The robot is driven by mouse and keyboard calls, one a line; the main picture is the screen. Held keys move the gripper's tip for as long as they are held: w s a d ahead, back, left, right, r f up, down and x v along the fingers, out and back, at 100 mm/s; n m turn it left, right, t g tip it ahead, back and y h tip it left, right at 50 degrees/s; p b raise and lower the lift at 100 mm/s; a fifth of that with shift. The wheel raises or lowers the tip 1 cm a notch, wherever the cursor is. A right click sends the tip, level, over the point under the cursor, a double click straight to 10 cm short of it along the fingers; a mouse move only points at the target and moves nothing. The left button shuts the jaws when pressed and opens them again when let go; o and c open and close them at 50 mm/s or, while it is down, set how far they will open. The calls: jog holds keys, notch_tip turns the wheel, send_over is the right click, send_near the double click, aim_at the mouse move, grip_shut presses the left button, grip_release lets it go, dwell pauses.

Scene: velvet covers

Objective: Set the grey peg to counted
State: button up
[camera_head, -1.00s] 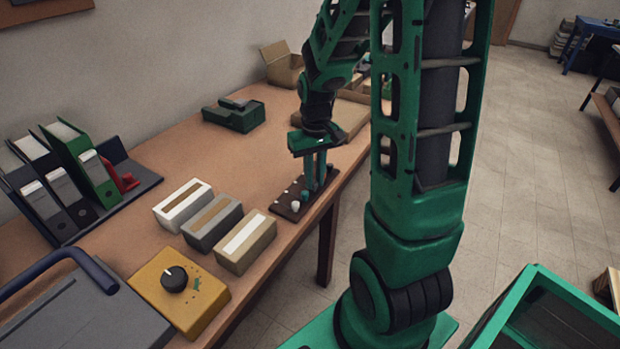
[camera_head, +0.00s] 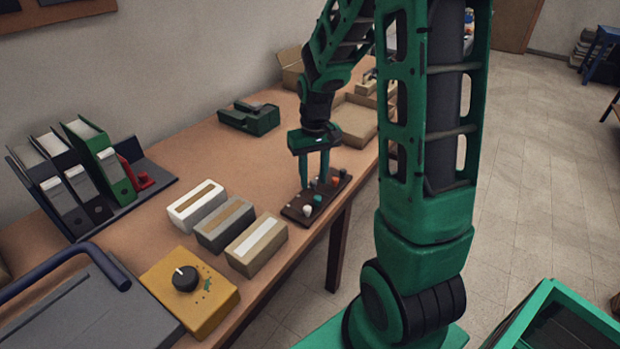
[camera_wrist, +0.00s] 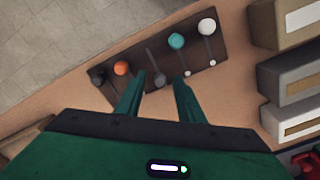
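A dark brown slotted board (camera_head: 297,212) lies at the table's right edge and also shows in the wrist view (camera_wrist: 138,52). In the wrist view a grey peg (camera_wrist: 160,80) stands at the near end of the middle slot. A white peg (camera_wrist: 206,26), teal peg (camera_wrist: 176,41), orange peg (camera_wrist: 121,68) and dark, nearly black peg (camera_wrist: 97,76) stand toward the board's other long side. My gripper (camera_head: 314,185) is low over the board. Its fingers (camera_wrist: 160,76) are open on either side of the grey peg, with gaps visible. Slot ends below the orange and dark pegs are hidden.
Three label-fronted boxes, white (camera_head: 195,204), grey (camera_head: 225,225) and beige (camera_head: 257,246), stand left of the board. A yellow dial box (camera_head: 215,292) is nearer. A green device (camera_head: 249,118) and an open carton (camera_head: 357,122) lie farther back.

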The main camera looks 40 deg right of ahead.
aim_at(314, 181)
notch_tip(314, 181, up, 11)
dwell(0.6)
jog(key=shift+f, duration=0.1)
dwell(0.3)
jog(key=s+m, duration=0.3)
jog(key=s, duration=2)
jog(key=shift+s+a+m, duration=0.15)
jog(key=shift+s+m, duration=0.15)
jog(key=shift+w, duration=0.1)
